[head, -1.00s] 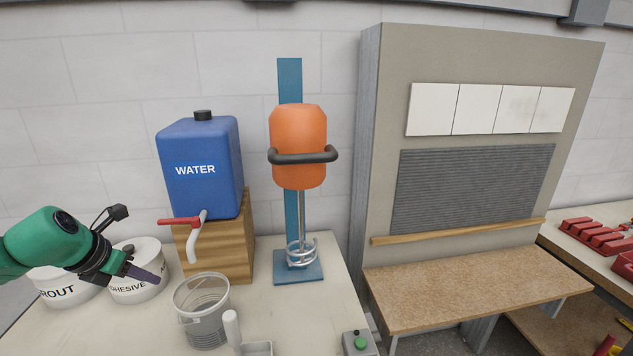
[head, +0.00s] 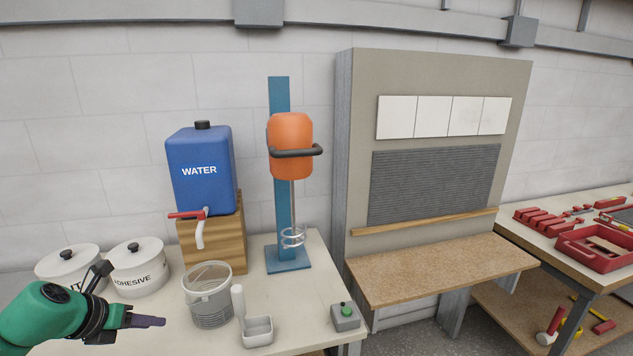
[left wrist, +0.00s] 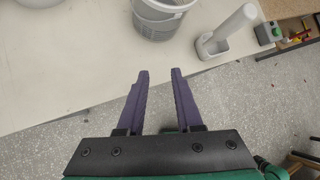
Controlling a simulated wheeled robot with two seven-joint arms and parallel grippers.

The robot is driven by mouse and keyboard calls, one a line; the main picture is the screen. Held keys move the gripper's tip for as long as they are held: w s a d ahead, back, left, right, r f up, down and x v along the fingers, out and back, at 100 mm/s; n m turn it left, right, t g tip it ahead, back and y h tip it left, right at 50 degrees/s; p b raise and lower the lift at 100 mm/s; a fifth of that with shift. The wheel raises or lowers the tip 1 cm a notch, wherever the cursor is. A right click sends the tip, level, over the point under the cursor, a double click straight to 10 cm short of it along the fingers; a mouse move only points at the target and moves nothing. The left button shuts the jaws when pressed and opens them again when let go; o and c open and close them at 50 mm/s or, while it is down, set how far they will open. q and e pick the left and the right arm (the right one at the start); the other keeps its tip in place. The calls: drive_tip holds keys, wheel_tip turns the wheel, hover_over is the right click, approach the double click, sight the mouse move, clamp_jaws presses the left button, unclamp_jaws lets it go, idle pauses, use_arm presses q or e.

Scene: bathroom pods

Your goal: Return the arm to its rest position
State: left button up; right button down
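My left arm is green and comes in at the lower left of the head view. Its gripper (head: 148,321) has dark purple fingers and is at the front of the mixing table, below and to the left of the bucket. In the left wrist view the left gripper (left wrist: 160,72) is open, with a clear gap and nothing between its fingers. My right gripper is not in either view.
The table (head: 185,340) holds a grey bucket (head: 210,310), a scoop (head: 257,333), a water tank (head: 200,185), an adhesive tub (head: 150,277), a mixer stand (head: 280,110) and a green-button box (head: 345,318). A tiled panel (head: 350,200) stands to the right.

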use_arm(q)
drive_tip(key=d+f+n+t, duration=0.3)
drive_tip(key=d+f+n, duration=0.6)
drive_tip(key=d+n, duration=0.45)
drive_tip(key=s+d+f+n+g+y, duration=0.1)
drive_tip(key=s+f+n+g, duration=0.25)
drive_tip(key=s+n, duration=0.55)
drive_tip(key=s+d+f+n+g+y, duration=0.1)
drive_tip(key=s+f+n+g, duration=0.25)
drive_tip(key=s+n, duration=0.6)
wheel_tip(320, 180, down, 21)
drive_tip(key=g, duration=0.1)
drive_tip(key=s+a+f+g, duration=0.1)
drive_tip(key=s+a+f, duration=0.1)
drive_tip(key=s+f, duration=1.4)
drive_tip(key=s, duration=0.2)
drive_tip(key=shift+s+a+f+g, duration=0.15)
drive_tip(key=shift+s+a+g, duration=0.1)
drive_tip(key=shift+s+g, duration=0.05)
